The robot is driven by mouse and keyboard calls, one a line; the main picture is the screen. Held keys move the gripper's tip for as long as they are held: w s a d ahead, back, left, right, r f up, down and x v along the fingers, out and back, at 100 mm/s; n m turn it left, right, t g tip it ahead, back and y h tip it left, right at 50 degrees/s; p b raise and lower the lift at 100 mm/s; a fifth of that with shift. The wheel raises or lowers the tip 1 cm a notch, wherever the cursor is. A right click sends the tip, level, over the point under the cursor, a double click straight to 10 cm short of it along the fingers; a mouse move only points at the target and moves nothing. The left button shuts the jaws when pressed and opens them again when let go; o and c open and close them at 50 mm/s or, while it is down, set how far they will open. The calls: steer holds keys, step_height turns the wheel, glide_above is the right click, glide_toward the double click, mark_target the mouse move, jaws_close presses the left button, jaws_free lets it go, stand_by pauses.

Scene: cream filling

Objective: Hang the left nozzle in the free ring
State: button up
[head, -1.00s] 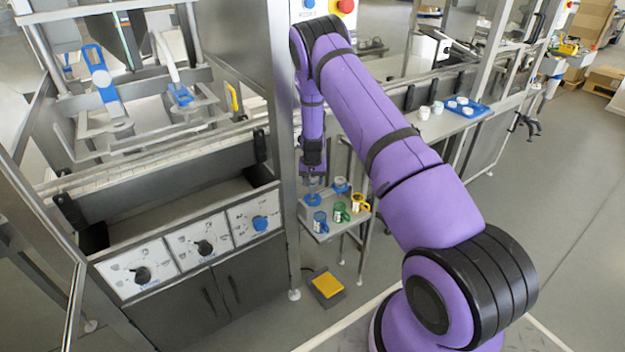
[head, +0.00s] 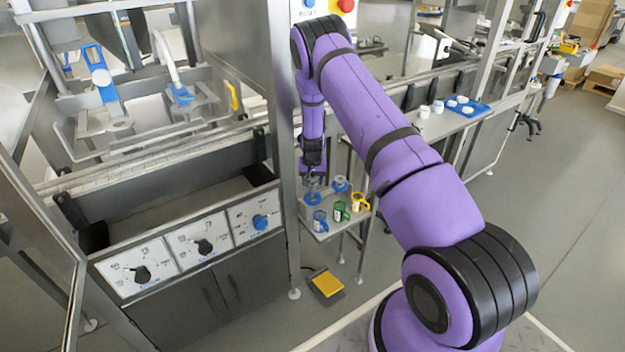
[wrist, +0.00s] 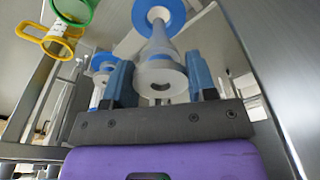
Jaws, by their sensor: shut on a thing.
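My gripper (head: 313,183) points down over the small side shelf. In the wrist view its two blue-grey fingers (wrist: 160,78) are shut on a pale, translucent nozzle (wrist: 157,52). The wide flange is nearest the camera, and the narrow end points at a blue ring (wrist: 177,14) with a pale centre. That ring also shows in the head view (head: 312,200), just below my gripper. I cannot tell whether the tip is inside it. A second blue ring (head: 341,183) stands to the right with a white nozzle in it; it also shows in the wrist view (wrist: 104,60).
A yellow pedal (head: 327,284) is on the floor below.

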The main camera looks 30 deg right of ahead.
mark_target(313, 196)
steer(key=shift+f, duration=3.2)
stand_by(1.1)
steer(key=o, duration=1.4)
steer(key=shift+o, duration=0.2)
steer(key=shift+r, duration=3.5)
steer(key=shift+s, duration=0.1)
